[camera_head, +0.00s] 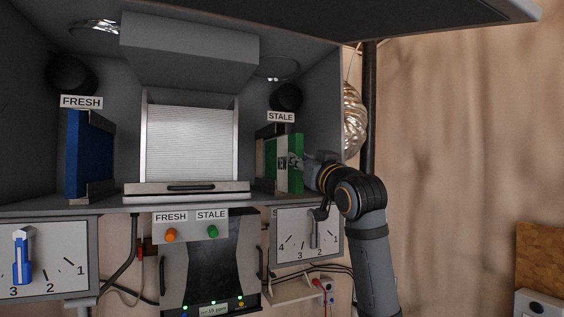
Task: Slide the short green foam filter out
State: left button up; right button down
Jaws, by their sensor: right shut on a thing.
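The short green foam filter (283,164) stands upright at the right side of the open cabinet, under the STALE label (281,117). Its face carries a white patch with the word NEW. My right gripper (300,162) is shut on the green filter at its right edge, with my arm coming up from below right. The gripper covers part of that edge, and its fingers are hard to make out. My left gripper is not in view.
A blue filter (76,153) stands at the left under the FRESH label (81,102). A white pleated panel (188,143) fills the middle. Dials with levers and a control unit (210,262) sit below the cabinet. The raised lid (400,18) hangs overhead. The right side by the wall is open.

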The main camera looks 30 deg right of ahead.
jog(key=s+b, duration=0.1)
jog(key=s, duration=0.2)
jog(key=shift+s+a, duration=0.1)
jog(key=shift+s, duration=0.2)
jog(key=shift+s+b, duration=0.4)
jog(key=shift+s, duration=0.3)
jog(key=shift+s+a+b, duration=0.2)
jog(key=shift+s+b, duration=0.7)
jog(key=shift+s, duration=1.6)
